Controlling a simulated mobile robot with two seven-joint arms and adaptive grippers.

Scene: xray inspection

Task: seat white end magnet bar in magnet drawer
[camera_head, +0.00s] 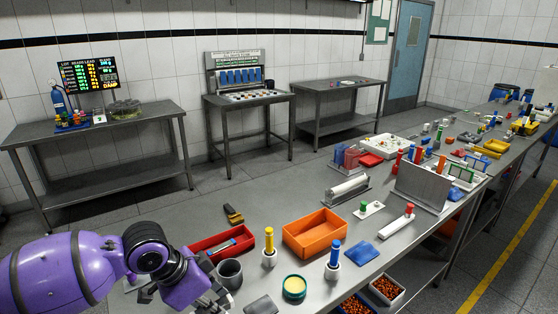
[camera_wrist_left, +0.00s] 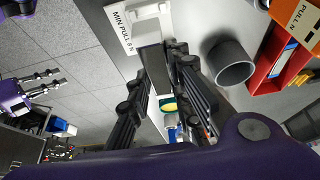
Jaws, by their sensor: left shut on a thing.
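My left gripper (camera_wrist_left: 165,85) is shut on the white end magnet bar (camera_wrist_left: 148,34); its pale end shows beyond the fingertips and the fingers hide part of it. In the head view my left gripper (camera_head: 209,300) is at the lower left, near the table's front edge. The magnet drawer appears to be the red tray (camera_head: 196,246), with dividers and a blue-ended bar inside. It also shows in the left wrist view (camera_wrist_left: 259,84), right of the gripper and apart from it. My right gripper (camera_wrist_left: 42,84) shows at the left of the wrist view, fingers apart and empty.
A dark grey cup (camera_head: 230,274) stands between my left gripper and the red tray. A white plate marked MIN PULL (camera_wrist_left: 122,25) lies by the held bar. An orange bin (camera_head: 314,234), yellow post (camera_head: 269,241) and blue post (camera_head: 335,254) stand to the right.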

